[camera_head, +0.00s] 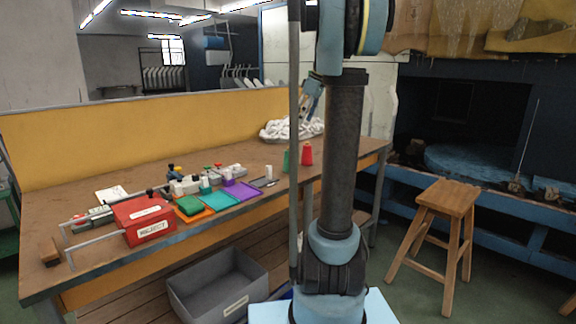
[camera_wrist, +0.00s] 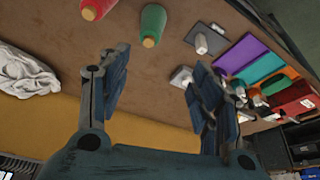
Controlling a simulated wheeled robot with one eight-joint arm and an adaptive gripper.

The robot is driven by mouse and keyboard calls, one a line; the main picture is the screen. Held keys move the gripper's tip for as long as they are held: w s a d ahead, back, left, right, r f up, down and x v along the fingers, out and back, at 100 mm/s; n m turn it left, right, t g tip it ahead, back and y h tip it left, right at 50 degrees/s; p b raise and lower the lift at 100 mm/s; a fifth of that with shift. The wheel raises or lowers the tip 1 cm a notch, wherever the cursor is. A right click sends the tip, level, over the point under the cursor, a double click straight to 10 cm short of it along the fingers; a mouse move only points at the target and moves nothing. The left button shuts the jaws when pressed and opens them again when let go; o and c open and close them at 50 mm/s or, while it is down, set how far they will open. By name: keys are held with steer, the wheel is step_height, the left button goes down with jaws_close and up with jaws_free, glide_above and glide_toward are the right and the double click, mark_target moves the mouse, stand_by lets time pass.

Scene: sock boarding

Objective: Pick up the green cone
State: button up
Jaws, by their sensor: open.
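The green cone (camera_head: 287,161) stands on the brown table near its right end, partly hidden by my thin upright pole in the head view. In the wrist view the green cone (camera_wrist: 153,22) is near the top middle, beyond the fingertips. My gripper (camera_wrist: 157,75) is open and empty, its two blue-grey fingers wide apart with a clear gap to the cone. A red cone (camera_head: 307,154) stands just right of the green one in the head view; it shows at the top left of the wrist view (camera_wrist: 96,8).
A small white cone on a dark plate (camera_wrist: 207,38) is near the green cone. A purple mat (camera_head: 243,191), a teal mat (camera_head: 220,201) and a red box (camera_head: 143,218) lie farther left. A white heap (camera_head: 287,130) sits behind, by the yellow panel (camera_head: 150,142). A stool (camera_head: 446,199) stands right.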

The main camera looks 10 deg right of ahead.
glide_toward(289, 149)
steer(key=x, duration=0.5)
steer(key=shift+w+f, duration=0.1)
steer(key=shift+w, duration=0.05)
steer(key=shift+w+x, duration=0.2)
steer(key=shift+x, duration=1.1)
steer(key=shift+w+x, duration=0.2)
steer(key=shift+x, duration=1.1)
steer(key=shift+d, duration=0.15)
jaws_close()
